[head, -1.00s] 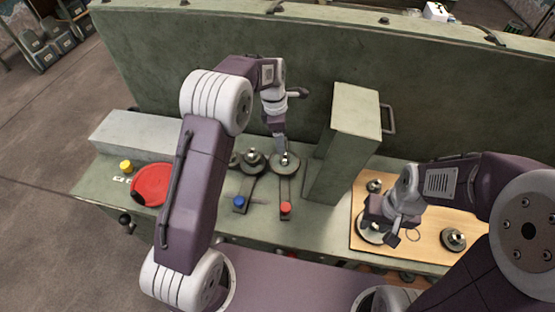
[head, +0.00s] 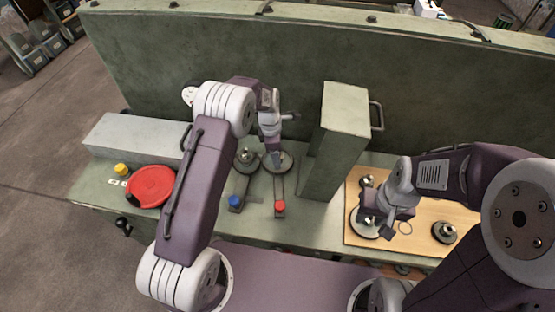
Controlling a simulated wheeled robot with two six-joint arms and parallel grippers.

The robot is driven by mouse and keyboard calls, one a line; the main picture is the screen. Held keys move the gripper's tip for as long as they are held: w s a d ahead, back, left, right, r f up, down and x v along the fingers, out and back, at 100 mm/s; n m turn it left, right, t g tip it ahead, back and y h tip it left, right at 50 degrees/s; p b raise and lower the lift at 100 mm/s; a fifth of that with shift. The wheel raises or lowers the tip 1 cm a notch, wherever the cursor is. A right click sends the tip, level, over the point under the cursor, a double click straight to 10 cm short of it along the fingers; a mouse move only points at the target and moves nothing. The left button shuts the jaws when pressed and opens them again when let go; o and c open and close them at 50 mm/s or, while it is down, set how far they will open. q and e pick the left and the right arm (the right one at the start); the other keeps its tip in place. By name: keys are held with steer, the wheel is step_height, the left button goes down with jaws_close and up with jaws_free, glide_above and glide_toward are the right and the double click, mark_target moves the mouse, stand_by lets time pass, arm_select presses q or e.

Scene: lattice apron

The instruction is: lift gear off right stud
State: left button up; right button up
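Two dark round gears sit side by side on the green bench: the left gear (head: 247,157) and the right gear (head: 287,166). A metal stud top shows at the middle of the left one. My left gripper (head: 276,161) points down over the middle of the right gear and hides its stud. Its fingers are too small to tell open from shut. My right gripper (head: 378,222) is over a gear-like disc (head: 361,228) on the wooden board and partly covers it. I cannot tell whether it touches or holds the disc.
A tall green block (head: 334,150) stands between the gears and the wooden board (head: 410,240). The board also holds a dark round part (head: 444,232). Blue (head: 234,201) and red (head: 280,206) knobs lie in front of the gears. A red dish (head: 152,186) is at left. A high green panel (head: 220,55) closes the back.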

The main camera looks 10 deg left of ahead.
arm_select(q)
steer(key=shift+s+d+r, duration=0.1)
jaws_close()
steer(key=shift+r, duration=0.1)
stand_by(1.1)
